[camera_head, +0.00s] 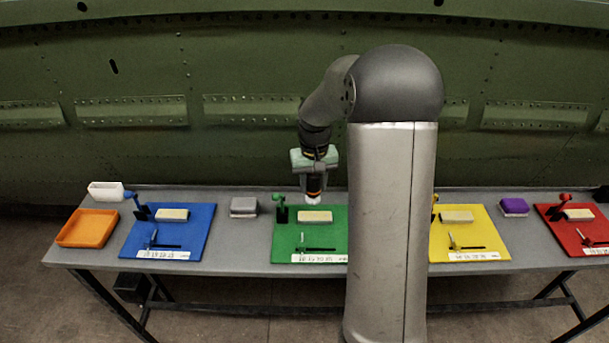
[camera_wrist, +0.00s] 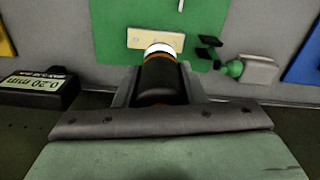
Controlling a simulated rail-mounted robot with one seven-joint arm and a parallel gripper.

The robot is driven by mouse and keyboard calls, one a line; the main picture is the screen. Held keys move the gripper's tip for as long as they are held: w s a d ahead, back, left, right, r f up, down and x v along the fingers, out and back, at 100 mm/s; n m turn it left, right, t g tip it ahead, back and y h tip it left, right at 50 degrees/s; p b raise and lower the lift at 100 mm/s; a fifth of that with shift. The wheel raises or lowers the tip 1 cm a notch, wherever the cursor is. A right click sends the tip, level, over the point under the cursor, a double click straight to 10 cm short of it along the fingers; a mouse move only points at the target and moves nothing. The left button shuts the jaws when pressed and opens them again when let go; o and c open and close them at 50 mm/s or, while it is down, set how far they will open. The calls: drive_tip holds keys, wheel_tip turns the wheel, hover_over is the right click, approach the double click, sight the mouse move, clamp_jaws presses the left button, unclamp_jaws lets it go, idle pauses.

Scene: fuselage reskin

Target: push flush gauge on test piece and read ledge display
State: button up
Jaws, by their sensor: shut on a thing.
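My gripper (camera_head: 314,178) hangs over the back of the green board and is shut on the flush gauge. The gauge (camera_wrist: 158,78) is a dark cylinder with an orange ring and a white tip; it also shows in the head view (camera_head: 313,196), pointing down. The cream test piece (camera_head: 315,217) lies on the green board (camera_head: 290,240). In the wrist view the white tip overlaps the edge of the test piece (camera_wrist: 136,38); in the head view it appears above and behind it. The ledge display (camera_wrist: 38,88) appears upside down at left and seems to read 0.20 mm.
Green (camera_wrist: 110,15), blue (camera_head: 195,225), yellow (camera_head: 480,235) and red (camera_head: 560,235) boards lie along the grey table (camera_head: 240,240). A green-knobbed black fixture (camera_head: 281,208) stands left of the test piece. An orange tray (camera_head: 88,228) is at far left. The green fuselage wall rises behind.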

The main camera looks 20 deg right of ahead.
sight(316, 199)
drive_tip(key=shift+d+f, duration=0.1)
drive_tip(key=shift+d, duration=0.25)
drive_tip(key=shift+s+d+f+b, duration=0.1)
drive_tip(key=shift+d+f+b, duration=0.05)
drive_tip(key=shift+f+b, duration=1.85)
drive_tip(key=shift+f, duration=0.9)
drive_tip(key=shift+f+b, duration=0.45)
drive_tip(key=shift+f, duration=0.1)
drive_tip(key=shift+r, duration=0.1)
drive_tip(key=shift+r+p, duration=2.3)
drive_tip(key=shift+r, duration=1.15)
